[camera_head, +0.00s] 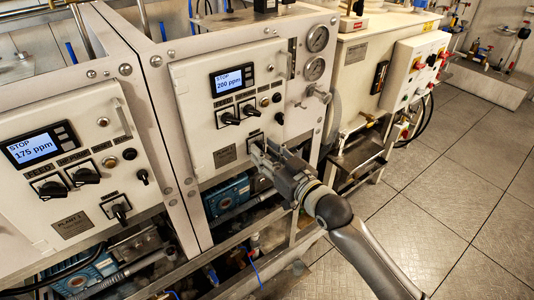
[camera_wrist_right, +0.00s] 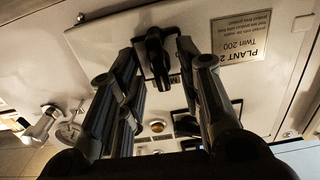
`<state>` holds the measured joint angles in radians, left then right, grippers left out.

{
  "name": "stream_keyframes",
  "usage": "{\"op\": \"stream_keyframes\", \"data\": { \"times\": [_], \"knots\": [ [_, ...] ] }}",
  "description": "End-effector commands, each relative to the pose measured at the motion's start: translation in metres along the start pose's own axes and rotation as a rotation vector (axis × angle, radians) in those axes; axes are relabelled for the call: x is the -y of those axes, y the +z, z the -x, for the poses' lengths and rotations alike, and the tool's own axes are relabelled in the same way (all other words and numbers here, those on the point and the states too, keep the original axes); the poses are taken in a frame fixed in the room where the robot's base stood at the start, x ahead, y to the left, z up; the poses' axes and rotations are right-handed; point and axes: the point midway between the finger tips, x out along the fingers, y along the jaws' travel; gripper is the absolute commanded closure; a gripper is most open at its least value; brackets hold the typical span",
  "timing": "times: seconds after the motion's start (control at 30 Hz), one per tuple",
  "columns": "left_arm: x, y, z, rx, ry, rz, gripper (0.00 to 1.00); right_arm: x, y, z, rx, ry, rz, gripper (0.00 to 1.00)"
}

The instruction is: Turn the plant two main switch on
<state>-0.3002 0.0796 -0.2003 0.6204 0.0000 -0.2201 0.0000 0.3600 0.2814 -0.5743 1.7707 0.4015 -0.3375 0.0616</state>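The plant two panel (camera_head: 205,85) is the white one in the middle, with a lit display (camera_head: 231,80) reading STOP, 200 ppm. Its main switch (camera_wrist_right: 157,60) is a black knob beside the PLANT 2 label (camera_wrist_right: 241,38) in the wrist view, which shows the panel upside down. The knob's handle runs roughly up and down there; I cannot tell its on or off state. My right gripper (camera_head: 264,153) is at the panel's lower right, its fingers apart on either side of the knob (camera_wrist_right: 158,48). Contact cannot be told. In the head view the gripper largely hides the switch. My left gripper is out of view.
The plant one panel (camera_head: 75,135) is at the left, its display reading STOP, 175 ppm. Two gauges (camera_head: 317,38) and a valve (camera_head: 318,95) sit right of the plant two panel. A white cabinet (camera_head: 355,70) stands farther right. The tiled floor (camera_head: 450,190) at right is clear.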

Motion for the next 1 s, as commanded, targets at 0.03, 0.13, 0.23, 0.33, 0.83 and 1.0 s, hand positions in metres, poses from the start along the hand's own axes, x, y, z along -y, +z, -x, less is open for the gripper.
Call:
{"op": "stream_keyframes", "data": {
  "times": [0.03, 0.13, 0.23, 0.33, 0.83, 1.0],
  "knots": [
    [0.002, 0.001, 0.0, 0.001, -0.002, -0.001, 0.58, 0.0, 0.0, 0.0, -0.001, 0.0, 0.001, 0.67],
    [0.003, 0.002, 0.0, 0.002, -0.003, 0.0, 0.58, 0.0, 0.0, 0.004, -0.001, 0.0, 0.001, 0.67],
    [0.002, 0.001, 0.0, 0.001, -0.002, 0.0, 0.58, 0.0, 0.001, 0.013, 0.001, 0.001, 0.0, 0.67],
    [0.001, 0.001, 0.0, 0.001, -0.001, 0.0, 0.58, 0.0, 0.001, 0.028, 0.002, 0.0, 0.001, 0.67],
    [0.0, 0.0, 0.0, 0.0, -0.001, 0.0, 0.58, 0.0, 0.001, 0.112, 0.002, 0.0, 0.0, 0.67],
    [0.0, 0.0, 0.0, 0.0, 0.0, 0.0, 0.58, 0.0, 0.0, 0.119, 0.0, 0.0, -0.001, 0.67]
  ]
}}
